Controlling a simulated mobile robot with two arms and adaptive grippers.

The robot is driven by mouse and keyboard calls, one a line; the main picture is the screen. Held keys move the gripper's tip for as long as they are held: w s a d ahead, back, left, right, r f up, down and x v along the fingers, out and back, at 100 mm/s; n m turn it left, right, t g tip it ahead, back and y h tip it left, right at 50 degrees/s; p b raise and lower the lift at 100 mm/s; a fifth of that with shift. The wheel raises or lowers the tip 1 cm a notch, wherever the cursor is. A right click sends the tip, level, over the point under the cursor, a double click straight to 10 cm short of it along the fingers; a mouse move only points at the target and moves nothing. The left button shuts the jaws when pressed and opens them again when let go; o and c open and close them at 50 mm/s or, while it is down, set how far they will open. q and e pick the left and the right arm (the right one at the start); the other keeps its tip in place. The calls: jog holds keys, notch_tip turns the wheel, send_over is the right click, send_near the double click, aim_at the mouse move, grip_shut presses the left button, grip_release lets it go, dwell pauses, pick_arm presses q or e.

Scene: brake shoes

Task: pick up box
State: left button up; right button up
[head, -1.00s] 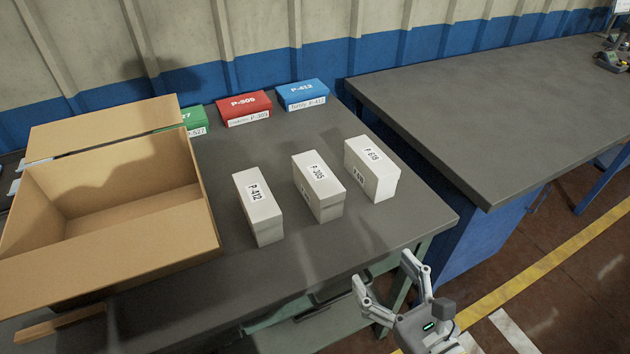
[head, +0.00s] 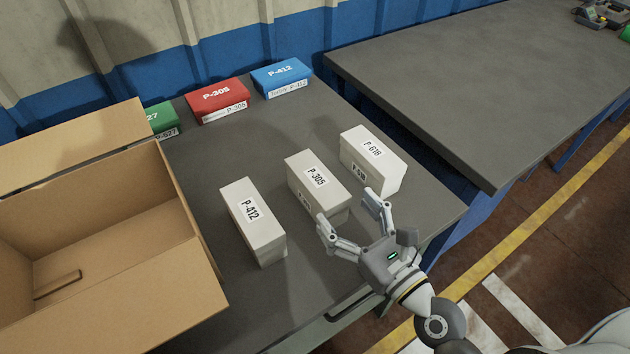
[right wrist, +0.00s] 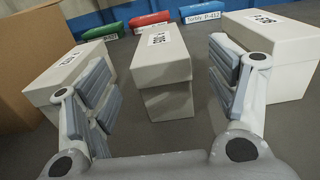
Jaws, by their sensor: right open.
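Three white boxes stand in a row on the grey table (head: 290,315). The box labelled P-412 (head: 250,222) is at the left, P-305 (head: 315,180) in the middle and P-618 (head: 370,158) at the right. My right gripper (head: 347,212) is open and empty, just in front of the P-305 box. In the right wrist view the P-305 box (right wrist: 162,75) sits centred beyond the spread fingers (right wrist: 155,95), apart from them. The P-412 box (right wrist: 65,75) and P-618 box (right wrist: 275,45) flank it. My left gripper is not in view.
An open cardboard carton (head: 185,275) stands at the left. Green (head: 160,118), red (head: 217,98) and blue (head: 281,76) boxes line the back edge. A second grey table (head: 480,90) stands at the right, beyond a gap.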

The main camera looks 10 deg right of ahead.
aim_at(323, 184)
jog(key=shift+x, duration=1.2)
jog(key=shift+w+a, duration=0.1)
jog(key=shift+w, duration=0.15)
jog(key=shift+w+a, duration=0.15)
jog(key=shift+w, duration=0.15)
jog(key=p+x, duration=0.1)
jog(key=x, duration=0.2)
jog(key=shift+w+f, duration=0.2)
jog(key=shift+w+a, duration=0.25)
jog(key=shift+w, duration=0.25)
jog(key=shift+f, duration=0.1)
jog(key=shift+c, duration=0.2)
jog(key=c, duration=1.2)
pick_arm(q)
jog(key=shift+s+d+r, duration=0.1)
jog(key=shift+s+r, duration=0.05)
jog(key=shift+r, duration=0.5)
pick_arm(e)
jog(key=shift+c, duration=0.2)
jog(key=shift+c, duration=0.2)
